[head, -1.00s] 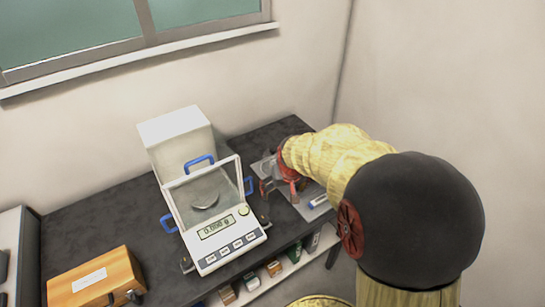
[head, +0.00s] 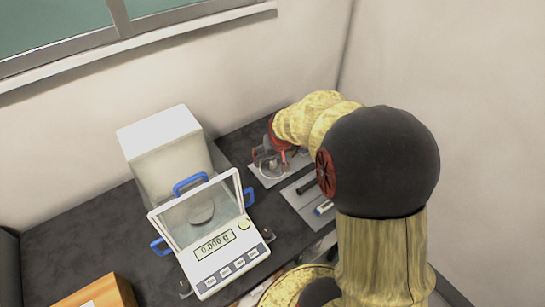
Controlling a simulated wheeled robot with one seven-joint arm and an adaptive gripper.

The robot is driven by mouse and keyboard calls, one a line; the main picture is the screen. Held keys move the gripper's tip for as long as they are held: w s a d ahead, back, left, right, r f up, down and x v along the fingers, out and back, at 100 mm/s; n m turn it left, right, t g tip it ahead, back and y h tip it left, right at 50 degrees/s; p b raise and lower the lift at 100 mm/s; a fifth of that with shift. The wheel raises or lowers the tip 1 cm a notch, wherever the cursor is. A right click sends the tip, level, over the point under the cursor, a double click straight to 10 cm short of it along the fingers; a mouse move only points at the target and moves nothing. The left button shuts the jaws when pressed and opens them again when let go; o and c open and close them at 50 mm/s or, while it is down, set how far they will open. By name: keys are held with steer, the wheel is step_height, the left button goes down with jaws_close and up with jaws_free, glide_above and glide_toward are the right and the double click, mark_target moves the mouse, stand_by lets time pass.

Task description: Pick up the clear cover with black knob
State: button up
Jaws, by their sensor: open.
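My gripper (head: 268,158) is open, over the rear grey mat to the right of the balance. It points down and its wrist partly hides what is under it. A small pale, roundish shape (head: 268,171) shows between or just below the fingers. It may be the clear cover, but it is too small and covered to be sure. I cannot make out a black knob on it, nor whether the fingers touch it.
A white balance (head: 225,262) with a glass shield, blue handles and a 0.000 g display stands left of my gripper. Behind it is a white box (head: 165,150). A dark rod (head: 306,187) and a blue-white pen-like item (head: 324,207) lie on the front grey tray. A wooden case (head: 100,293) is at lower left.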

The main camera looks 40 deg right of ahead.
mark_target(273, 160)
steer(key=b+x, duration=0.2)
steer(key=x, duration=0.3)
steer(key=shift+w+d+f, duration=0.1)
steer(key=shift+w+f, duration=0.1)
steer(key=shift+f, duration=0.05)
steer(key=c, duration=0.3)
steer(key=c, duration=0.9)
steer(key=shift+c, duration=0.4)
steer(key=shift+r, duration=0.15)
